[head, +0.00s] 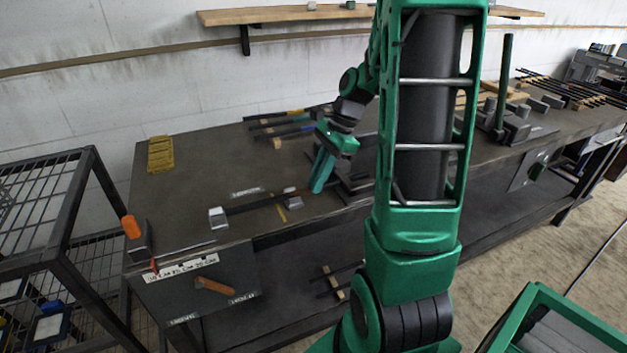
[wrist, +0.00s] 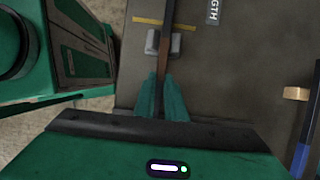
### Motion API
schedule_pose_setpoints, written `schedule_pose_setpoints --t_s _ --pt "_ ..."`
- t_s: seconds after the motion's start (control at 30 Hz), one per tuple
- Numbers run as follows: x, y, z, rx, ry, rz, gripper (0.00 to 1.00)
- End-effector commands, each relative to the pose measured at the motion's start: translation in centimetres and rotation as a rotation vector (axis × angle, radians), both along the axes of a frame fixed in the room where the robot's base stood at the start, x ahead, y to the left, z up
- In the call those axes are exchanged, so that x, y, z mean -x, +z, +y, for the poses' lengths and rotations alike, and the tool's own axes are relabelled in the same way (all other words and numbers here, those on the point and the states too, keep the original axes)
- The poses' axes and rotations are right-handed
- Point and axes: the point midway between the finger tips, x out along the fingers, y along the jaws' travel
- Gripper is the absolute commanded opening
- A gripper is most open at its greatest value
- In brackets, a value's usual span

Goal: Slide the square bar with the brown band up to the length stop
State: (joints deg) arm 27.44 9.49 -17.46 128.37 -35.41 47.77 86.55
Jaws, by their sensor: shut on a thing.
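The dark square bar (head: 256,204) lies nearly level along the bench's front part. Its brown band (head: 289,191) shows at a small grey support block. The band also shows in the wrist view (wrist: 166,35), ahead of my fingers over the grey block (wrist: 163,46). A pale grey block that looks like the length stop (head: 217,218) stands at the bar's left end; I cannot tell whether they touch. My gripper (head: 317,188) is shut on the bar, right of the band. In the wrist view its green fingers (wrist: 162,98) flank the bar.
A yellow line (wrist: 180,23) crosses the bench near the block. Other bars with coloured bands (head: 285,128) lie on wooden rests behind. A yellow holder (head: 160,154) and an orange-handled tool (head: 131,229) are at left.

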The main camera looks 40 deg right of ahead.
Motion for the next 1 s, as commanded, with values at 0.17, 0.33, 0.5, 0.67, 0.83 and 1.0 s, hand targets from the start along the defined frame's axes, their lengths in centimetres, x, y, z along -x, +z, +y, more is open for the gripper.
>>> schedule_pose_setpoints --t_s 0.17,0.33,0.5,0.67,0.83,1.0 --pt "0.0 0.0 0.0 0.0 0.001 -0.001 0.0" --pt "0.0 0.0 0.0 0.0 0.001 -0.001 0.0" --pt "-0.1 0.0 0.1 0.0 0.001 -0.002 0.0" --pt "-0.2 0.0 0.7 -0.001 0.003 -0.001 0.0" --pt "-0.4 0.0 1.5 -0.005 0.009 -0.002 0.0" --pt "-0.6 0.0 2.2 -0.005 0.011 -0.003 0.0"
